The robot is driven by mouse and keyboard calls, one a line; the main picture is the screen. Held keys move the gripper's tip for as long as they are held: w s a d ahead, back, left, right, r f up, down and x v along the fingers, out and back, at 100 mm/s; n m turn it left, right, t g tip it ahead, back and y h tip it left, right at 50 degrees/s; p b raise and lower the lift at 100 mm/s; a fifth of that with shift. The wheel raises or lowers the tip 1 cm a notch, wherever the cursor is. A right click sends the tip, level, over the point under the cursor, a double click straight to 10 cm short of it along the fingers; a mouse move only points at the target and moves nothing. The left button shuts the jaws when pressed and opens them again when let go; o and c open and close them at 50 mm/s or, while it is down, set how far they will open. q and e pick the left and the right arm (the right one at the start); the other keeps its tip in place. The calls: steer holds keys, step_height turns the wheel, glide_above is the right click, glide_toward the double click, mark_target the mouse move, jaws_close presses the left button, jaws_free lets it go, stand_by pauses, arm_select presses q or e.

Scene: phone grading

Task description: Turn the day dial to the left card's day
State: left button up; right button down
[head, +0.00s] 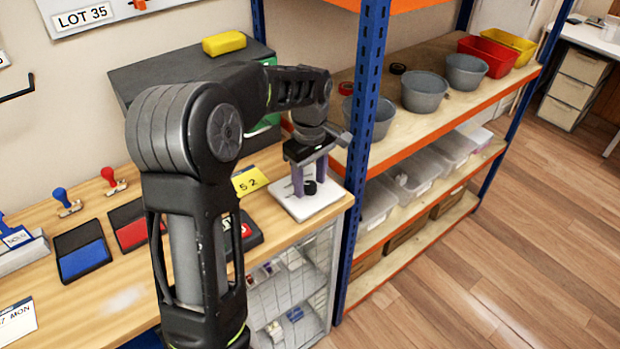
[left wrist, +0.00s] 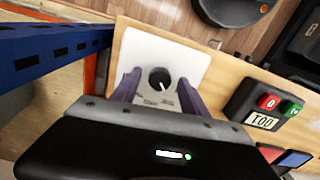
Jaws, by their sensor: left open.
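The day dial is a small black knob (head: 310,187) on a white plate (head: 327,208) at the right end of the wooden bench. It also shows in the left wrist view as a black knob (left wrist: 159,78) with a pale pointer line, on the white plate (left wrist: 180,55). My left gripper (head: 310,190) is above the plate, its two purple fingers open on either side of the knob. The left wrist view shows the fingers (left wrist: 160,88) apart from the knob. The lettering on the plate is too small to read. A card at the left edge (head: 17,322) reads "7 MON". My right gripper is not in view.
A yellow card (head: 250,180) reading "5 2" lies beside the plate. A blue rack post (head: 362,140) stands close to the right of my gripper. Ink pads, blue (head: 82,250) and red (head: 130,228), and stamps (head: 112,180) sit to the left.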

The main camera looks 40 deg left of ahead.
arm_select(q)
jaws_close()
stand_by(0.5)
